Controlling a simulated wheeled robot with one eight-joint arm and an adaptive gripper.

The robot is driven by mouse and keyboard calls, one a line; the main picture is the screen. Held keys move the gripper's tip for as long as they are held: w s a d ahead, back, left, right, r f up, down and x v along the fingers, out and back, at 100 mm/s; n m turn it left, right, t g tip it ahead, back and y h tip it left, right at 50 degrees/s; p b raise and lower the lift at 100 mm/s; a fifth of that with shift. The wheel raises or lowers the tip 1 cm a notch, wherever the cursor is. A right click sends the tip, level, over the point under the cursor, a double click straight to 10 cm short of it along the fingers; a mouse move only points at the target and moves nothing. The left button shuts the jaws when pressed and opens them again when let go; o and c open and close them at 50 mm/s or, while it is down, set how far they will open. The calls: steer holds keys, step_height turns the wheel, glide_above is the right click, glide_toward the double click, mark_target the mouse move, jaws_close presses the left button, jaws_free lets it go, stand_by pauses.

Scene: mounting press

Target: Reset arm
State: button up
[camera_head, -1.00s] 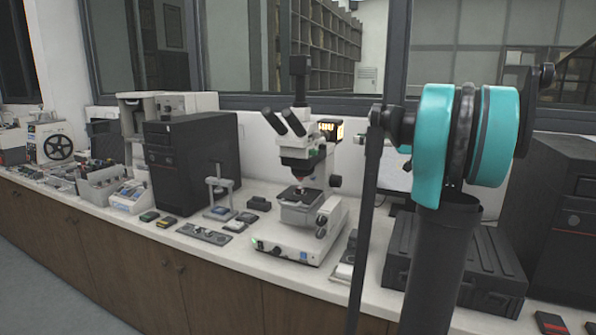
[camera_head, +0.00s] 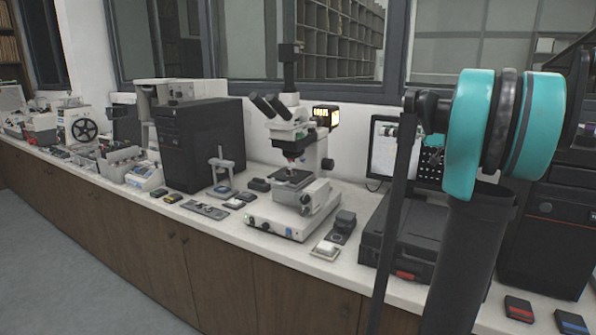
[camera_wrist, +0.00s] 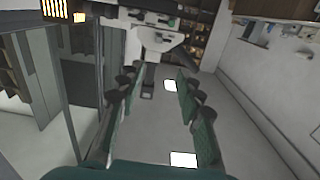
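My gripper (camera_wrist: 158,85) shows in the wrist view with its two green-padded fingers apart. The gap between them is empty, and a pale surface with bright patches shows beyond it. In the head view, my gripper is out of view; only a turquoise-and-black arm joint and dark links show at the right, in front of the bench.
The white bench (camera_head: 345,262) runs across the head view. A microscope (camera_head: 295,160), a black computer tower (camera_head: 205,140), a black case (camera_head: 405,250) and several small instruments stand on it. Grey floor (camera_head: 70,250) is clear in front at the left.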

steer(key=s+a+f+m+g+h, duration=0.15)
steer(key=s+a+f, duration=0.25)
steer(key=f, duration=0.4)
steer(key=s+a+f+m+g+h, duration=0.1)
steer(key=s+a+f+m+h, duration=0.3)
steer(key=f, duration=0.5)
steer(key=s+a+f+m+g+h, duration=0.1)
steer(key=s+a+f+g+h, duration=0.15)
steer(key=a+f, duration=0.4)
steer(key=s+d+f+m+h, duration=0.2)
steer(key=s+f+h, duration=0.1)
steer(key=s+f, duration=0.5)
steer(key=s+d+f+m+h, duration=0.3)
steer(key=s+f, duration=0.5)
steer(key=f, duration=0.3)
steer(key=shift+s+d+f+h, duration=0.35)
steer(key=shift+s+h, duration=0.05)
steer(key=shift+h, duration=0.3)
